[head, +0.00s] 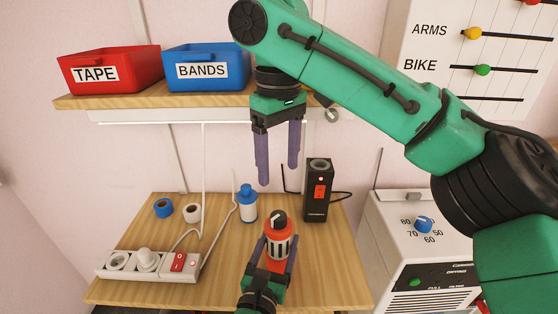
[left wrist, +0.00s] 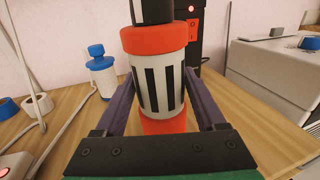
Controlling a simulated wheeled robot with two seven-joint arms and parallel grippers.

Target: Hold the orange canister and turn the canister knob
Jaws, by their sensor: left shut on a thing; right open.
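The orange canister (head: 279,236) stands upright near the front of the wooden table, with a white band and black stripes. Its black knob (head: 278,217) sits on top. My left gripper (head: 277,246) is shut on the canister, one finger on each side. In the left wrist view the canister (left wrist: 160,85) stands between the purple fingers of my left gripper (left wrist: 163,100), and only the lower part of the knob (left wrist: 152,12) shows. My right gripper (head: 279,176) is open and empty, above and behind the canister, in front of the shelf.
A blue-capped white bottle (head: 247,207), a black box with a red switch (head: 317,190), two tape rolls (head: 163,208) and a power strip (head: 148,266) stand on the table (head: 215,290). A shelf (head: 190,98) holds red (head: 90,57) and blue (head: 205,87) bins. A white machine (head: 400,240) stands right.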

